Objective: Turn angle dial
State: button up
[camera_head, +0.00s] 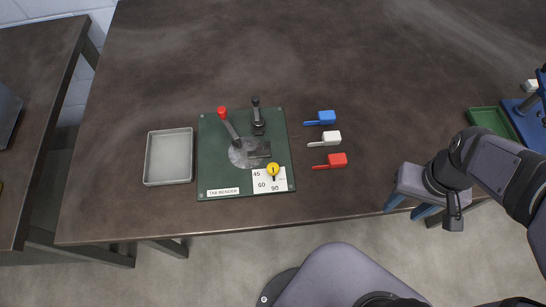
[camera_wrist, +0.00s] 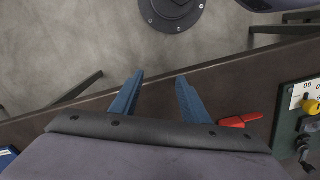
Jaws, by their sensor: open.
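The angle dial (camera_head: 273,170) is a yellow knob on a white card (camera_head: 262,186) marked 45, 60 and 90. It sits at the lower right of the green tab bender board (camera_head: 213,168). The dial (camera_wrist: 311,105) also shows at the right edge of the wrist view, partly cut off. The board carries a red-tipped lever (camera_head: 222,112) and a black-handled clamp (camera_head: 257,115). My gripper (camera_head: 409,208) is at the table's front edge, well right of the board. In the wrist view my gripper (camera_wrist: 158,82) has its two blue fingers apart with nothing between them.
A blue scoop-shaped piece (camera_head: 326,117), a white one (camera_head: 331,138) and a red one (camera_head: 337,160) lie right of the board. A grey tray (camera_head: 148,171) is at its left. A green tray (camera_head: 490,120) stands far right. The table behind the board is clear.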

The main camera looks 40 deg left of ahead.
jog(key=a+r+n, duration=0.1)
jog(key=a, duration=0.1)
jog(key=a+n, duration=0.1)
jog(key=a, duration=0.2)
jog(key=w+a+r+n+p, duration=0.1)
jog(key=a+n, duration=0.1)
jog(key=a, duration=0.1)
jog(key=shift+a+r, duration=0.1)
jog(key=shift+r, duration=0.2)
jog(key=s+a+r+n+p, duration=0.15)
jog(key=a+n, duration=0.25)
jog(key=a, duration=0.4)
notch_tip(320, 180, up, 4)
jog(key=n+p, duration=0.1)
jog(key=n, duration=0.5)
send_over(273, 167)
jog(key=shift+f, duration=0.1)
jog(key=shift+f+p, duration=0.5)
jog(key=shift+f, duration=3.2)
jog(key=c, duration=1.1)
